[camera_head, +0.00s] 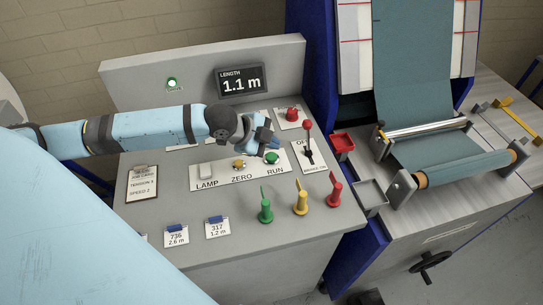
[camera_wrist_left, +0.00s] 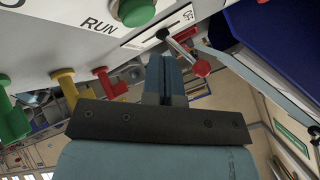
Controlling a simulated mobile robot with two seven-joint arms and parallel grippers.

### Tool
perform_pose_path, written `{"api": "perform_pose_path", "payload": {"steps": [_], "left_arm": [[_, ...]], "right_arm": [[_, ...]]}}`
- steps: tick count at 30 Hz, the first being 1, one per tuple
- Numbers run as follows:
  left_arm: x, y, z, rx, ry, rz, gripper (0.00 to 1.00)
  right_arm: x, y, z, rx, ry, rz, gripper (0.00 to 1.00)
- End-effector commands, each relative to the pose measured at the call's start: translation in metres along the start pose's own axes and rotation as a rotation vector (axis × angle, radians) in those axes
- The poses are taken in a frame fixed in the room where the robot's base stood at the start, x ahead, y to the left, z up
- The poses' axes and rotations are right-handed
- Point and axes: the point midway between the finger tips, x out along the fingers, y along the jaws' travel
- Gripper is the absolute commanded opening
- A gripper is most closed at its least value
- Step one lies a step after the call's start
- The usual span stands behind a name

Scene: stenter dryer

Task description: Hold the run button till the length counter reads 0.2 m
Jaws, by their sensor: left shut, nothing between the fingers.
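The green run button (camera_head: 271,158) sits on the white panel strip above the word RUN, and its edge shows at the top of the left wrist view (camera_wrist_left: 136,10). The length counter (camera_head: 241,80) reads 1.1 m. My left gripper (camera_head: 271,142) is shut and empty, just behind and above the run button in the head view. In the left wrist view its blue fingers (camera_wrist_left: 165,75) show apart from the button. My right gripper is not in view.
Beside the run button are the yellow zero button (camera_head: 239,164), the lamp switch (camera_head: 208,170) and a red-knobbed lever (camera_head: 308,140). A red button (camera_head: 292,115) is behind. Green (camera_head: 265,207), yellow (camera_head: 300,202) and red (camera_head: 334,190) pegs stand in front. A green light (camera_head: 172,83) is lit.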

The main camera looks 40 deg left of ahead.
Motion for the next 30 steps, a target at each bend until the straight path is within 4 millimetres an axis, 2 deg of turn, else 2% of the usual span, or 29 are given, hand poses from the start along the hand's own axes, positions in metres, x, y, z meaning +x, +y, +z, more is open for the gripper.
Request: {"api": "perform_pose_path", "payload": {"steps": [8, 30], "left_arm": [[0.0104, 0.0069, 0.0074, 0.001, 0.001, -0.002, 0.00], [0.0102, 0.0070, 0.0074, 0.001, 0.000, -0.001, 0.00]], "right_arm": [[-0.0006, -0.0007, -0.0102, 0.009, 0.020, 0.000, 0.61], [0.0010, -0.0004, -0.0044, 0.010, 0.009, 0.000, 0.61]]}}
